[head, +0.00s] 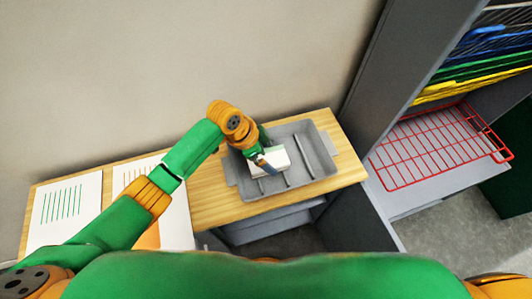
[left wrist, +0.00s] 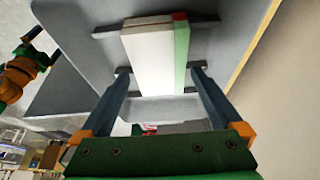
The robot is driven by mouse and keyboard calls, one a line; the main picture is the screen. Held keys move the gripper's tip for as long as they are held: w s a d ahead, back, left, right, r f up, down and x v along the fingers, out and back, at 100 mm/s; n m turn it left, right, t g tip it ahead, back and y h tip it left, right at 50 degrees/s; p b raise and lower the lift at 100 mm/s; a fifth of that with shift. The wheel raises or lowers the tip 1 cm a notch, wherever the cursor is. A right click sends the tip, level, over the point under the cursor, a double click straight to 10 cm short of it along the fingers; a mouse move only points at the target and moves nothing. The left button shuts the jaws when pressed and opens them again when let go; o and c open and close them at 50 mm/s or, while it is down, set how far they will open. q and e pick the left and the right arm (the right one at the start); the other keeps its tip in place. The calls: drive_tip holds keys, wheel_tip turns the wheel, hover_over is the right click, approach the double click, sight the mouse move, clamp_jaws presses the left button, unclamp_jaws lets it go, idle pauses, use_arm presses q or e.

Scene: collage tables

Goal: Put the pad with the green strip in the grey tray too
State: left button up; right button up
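The grey tray (head: 305,135) stands on the wooden table, with dark ribs across its floor. The white pad with the green strip (head: 281,158) is inside the tray. In the left wrist view the pad (left wrist: 152,55) lies across the ribs, its green strip along the right edge. A small red patch shows at its far end; what it belongs to is unclear. My left gripper (head: 264,163) reaches down into the tray, its fingers (left wrist: 160,75) on both sides of the pad's near end. Whether they touch it is unclear.
Sheets with green lines (head: 63,207) and with orange marks (head: 146,238) lie at the table's left. A dark shelf unit on the right holds coloured racks and a red wire rack (head: 440,145). Bare wood (head: 215,180) lies left of the tray, and a wall stands behind.

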use_arm(q)
drive_tip(key=v, duration=0.6)
drive_tip(key=shift+a+r, duration=0.15)
drive_tip(key=shift+r, duration=0.25)
drive_tip(key=shift+s+r, duration=0.1)
drive_tip(key=shift+r, duration=0.05)
